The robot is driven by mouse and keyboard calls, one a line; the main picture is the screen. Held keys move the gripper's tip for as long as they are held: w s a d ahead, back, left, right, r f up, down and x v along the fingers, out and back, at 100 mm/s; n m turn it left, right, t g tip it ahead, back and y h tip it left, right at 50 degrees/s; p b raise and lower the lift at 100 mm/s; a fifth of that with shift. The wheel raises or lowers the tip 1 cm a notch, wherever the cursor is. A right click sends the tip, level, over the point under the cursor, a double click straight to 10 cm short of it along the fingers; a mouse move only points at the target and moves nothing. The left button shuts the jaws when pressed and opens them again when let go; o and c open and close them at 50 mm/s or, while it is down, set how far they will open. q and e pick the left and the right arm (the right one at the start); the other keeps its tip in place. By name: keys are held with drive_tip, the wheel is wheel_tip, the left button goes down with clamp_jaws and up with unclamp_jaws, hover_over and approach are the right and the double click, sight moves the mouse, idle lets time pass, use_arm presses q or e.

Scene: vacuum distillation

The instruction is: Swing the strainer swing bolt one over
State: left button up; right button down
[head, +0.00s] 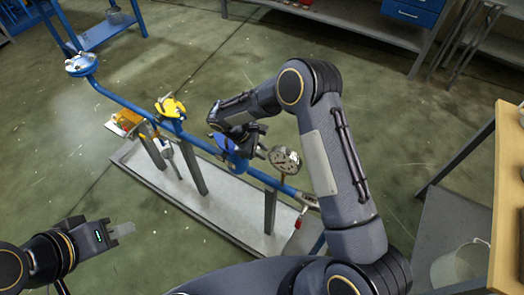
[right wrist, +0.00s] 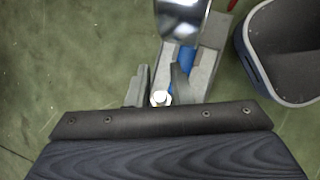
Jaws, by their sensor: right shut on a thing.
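The strainer (head: 224,142) is a blue body on the blue pipe, largely hidden behind my right arm in the head view. My right gripper (right wrist: 160,88) is at it, with its fingers close together on either side of a small pale bolt head (right wrist: 161,98), which I take to be swing bolt one. The bolt's shank and pivot are hidden. In the head view the right gripper's fingertips are hard to make out. My left gripper (head: 122,230) is at the lower left, away from the pipe and holding nothing visible; its finger gap does not show clearly.
The blue pipe (head: 128,103) runs on grey posts above a pale tray (head: 225,213). It carries a yellow fitting (head: 171,107) and a round silver part (head: 285,158). A grey open container (right wrist: 250,50) stands at the wrist view's right. A wooden bench (head: 507,200) is at right.

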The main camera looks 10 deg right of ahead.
drive_tip(key=c, duration=1.5)
unclamp_jaws()
drive_tip(key=shift+c, duration=0.2)
drive_tip(key=b+v, duration=0.1)
drive_tip(key=v, duration=0.7)
drive_tip(key=shift+d, duration=0.1)
